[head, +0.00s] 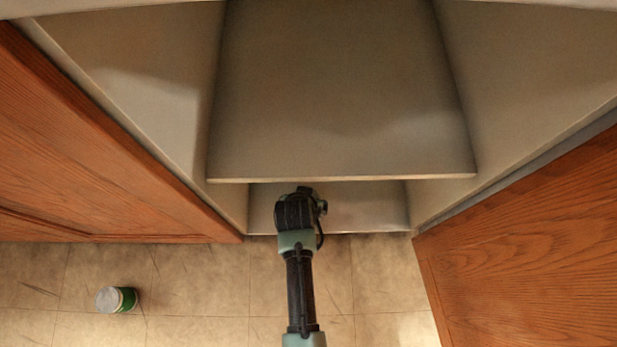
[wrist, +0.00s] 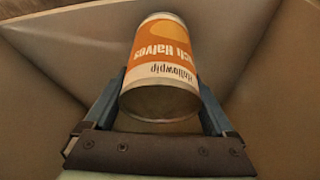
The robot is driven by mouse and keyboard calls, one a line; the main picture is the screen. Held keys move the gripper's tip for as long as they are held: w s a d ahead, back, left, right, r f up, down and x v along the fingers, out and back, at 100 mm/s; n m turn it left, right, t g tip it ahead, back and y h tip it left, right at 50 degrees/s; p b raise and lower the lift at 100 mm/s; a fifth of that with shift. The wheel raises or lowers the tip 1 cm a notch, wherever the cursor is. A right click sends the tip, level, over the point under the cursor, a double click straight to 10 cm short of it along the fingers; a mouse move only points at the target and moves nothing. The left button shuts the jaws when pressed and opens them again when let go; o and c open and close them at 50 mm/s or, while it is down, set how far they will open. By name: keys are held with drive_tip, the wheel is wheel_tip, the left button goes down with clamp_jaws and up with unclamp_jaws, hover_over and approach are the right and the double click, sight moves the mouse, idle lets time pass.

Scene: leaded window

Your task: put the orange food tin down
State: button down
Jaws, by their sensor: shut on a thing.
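In the wrist view, the orange food tin (wrist: 162,60) has an orange and white label with upside-down lettering and a bare metal end toward the camera. My gripper (wrist: 161,95) is shut on it, with one finger on each side. In the head view, my arm reaches into the lower part of an open cabinet, below its shelf (head: 340,100). The tin and the fingertips are hidden in the head view. I cannot tell whether the tin touches the cabinet floor (head: 365,212).
Wooden doors stand open at the left (head: 100,150) and right (head: 530,240) of the cabinet. The shelf's front edge is just above my wrist. A green and white can (head: 117,300) lies on the tiled floor (head: 200,290) at the lower left.

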drive_tip(key=w+b, duration=0.2)
drive_tip(key=w+f, duration=0.1)
drive_tip(key=shift+w+d+b, duration=0.35)
drive_tip(key=shift+d+b, duration=0.05)
drive_tip(key=shift+s+f+b, duration=0.1)
drive_tip(key=shift+f+b, duration=0.2)
drive_tip(key=shift+r, duration=0.1)
unclamp_jaws()
